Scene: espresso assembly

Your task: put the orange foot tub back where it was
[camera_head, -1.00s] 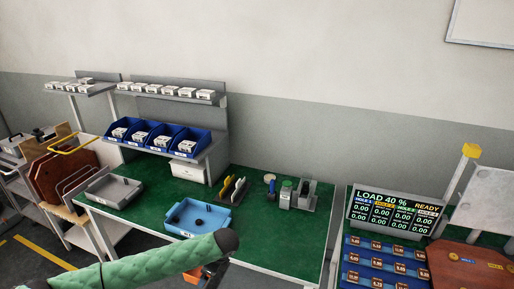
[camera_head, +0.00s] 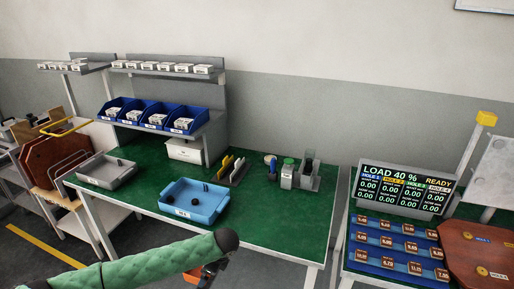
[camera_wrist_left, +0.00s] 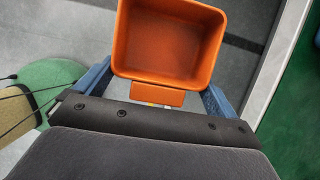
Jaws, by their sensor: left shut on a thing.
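The orange foot tub (camera_wrist_left: 170,45) is an open, empty box with a front tab, seen from above in the left wrist view. My left gripper (camera_wrist_left: 157,92) is shut on it, with a blue finger at each side of its near end. The tub hangs over the grey floor beside the green table edge. In the head view only a small orange part of the tub (camera_head: 193,275) shows below the end of my green-sleeved left arm, at the bottom. My right gripper is not in view.
The green bench (camera_head: 262,222) holds a blue tray (camera_head: 170,210), a grey tray (camera_head: 85,178), a rack with yellow and dark plates, and small tools. Blue bins (camera_head: 156,121) sit on a shelf behind. A load display (camera_head: 404,190) and a brown board (camera_head: 478,256) stand on the right.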

